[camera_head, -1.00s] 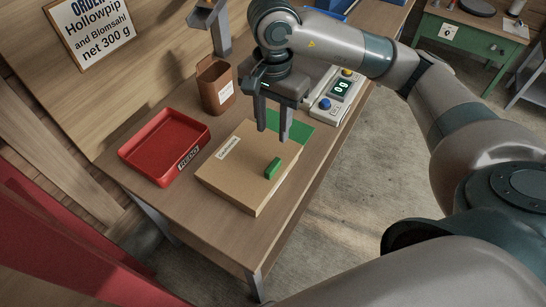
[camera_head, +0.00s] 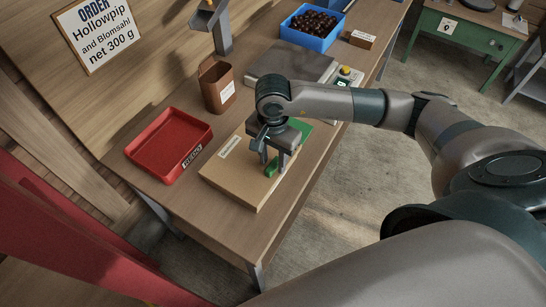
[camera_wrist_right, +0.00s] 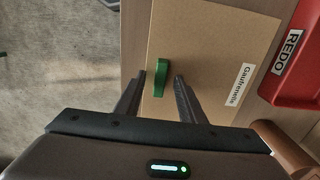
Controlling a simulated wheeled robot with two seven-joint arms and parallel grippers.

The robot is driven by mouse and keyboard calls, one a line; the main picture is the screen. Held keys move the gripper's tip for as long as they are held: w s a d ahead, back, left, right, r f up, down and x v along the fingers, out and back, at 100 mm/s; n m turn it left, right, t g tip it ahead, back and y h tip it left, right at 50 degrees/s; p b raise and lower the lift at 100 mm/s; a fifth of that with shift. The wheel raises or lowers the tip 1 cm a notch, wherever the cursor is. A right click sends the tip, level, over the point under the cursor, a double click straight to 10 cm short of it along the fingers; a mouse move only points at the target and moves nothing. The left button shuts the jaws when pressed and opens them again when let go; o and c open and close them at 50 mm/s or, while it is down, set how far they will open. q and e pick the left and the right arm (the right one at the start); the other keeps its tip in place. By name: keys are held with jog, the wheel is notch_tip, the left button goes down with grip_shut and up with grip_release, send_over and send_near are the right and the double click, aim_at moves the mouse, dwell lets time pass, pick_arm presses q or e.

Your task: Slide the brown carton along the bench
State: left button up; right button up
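The brown carton (camera_head: 233,182) lies flat on the bench (camera_head: 195,214), with a white label and a green handle (camera_head: 271,169) on top. It also shows in the right wrist view (camera_wrist_right: 207,52), where the green handle (camera_wrist_right: 160,77) stands just beyond the fingertips. My right gripper (camera_head: 274,164) is low over the carton at the handle. Its fingers (camera_wrist_right: 158,80) are apart, with the handle in line with the gap between them. Whether they touch it I cannot tell. A green patch (camera_head: 304,132) shows at the carton's far end, partly behind the gripper. My left gripper is not in view.
A red tray (camera_head: 152,171) marked REDO is left of the carton. A brown bin (camera_head: 218,97), a scale (camera_head: 290,66) and a blue crate (camera_head: 312,42) of chestnuts stand farther back. The near end of the bench is clear.

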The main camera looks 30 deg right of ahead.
aim_at(252, 197)
jog(key=shift+f, duration=0.15)
grip_shut()
jog(key=shift+a, duration=0.15)
jog(key=shift+s+a+f+b, duration=0.1)
jog(key=shift+s+a+b, duration=0.2)
jog(key=shift+s+a, duration=0.8)
jog(key=shift+s+a+r+b, duration=0.1)
jog(key=shift+s+a+b, duration=0.35)
jog(key=shift+a, duration=1.3)
jog(key=shift+s+a+f+b, duration=0.1)
jog(key=shift+s+a+b, duration=0.1)
jog(key=shift+s+a, duration=0.95)
jog(key=shift+w+a, duration=0.25)
grip_release()
jog(key=shift+w, duration=0.1)
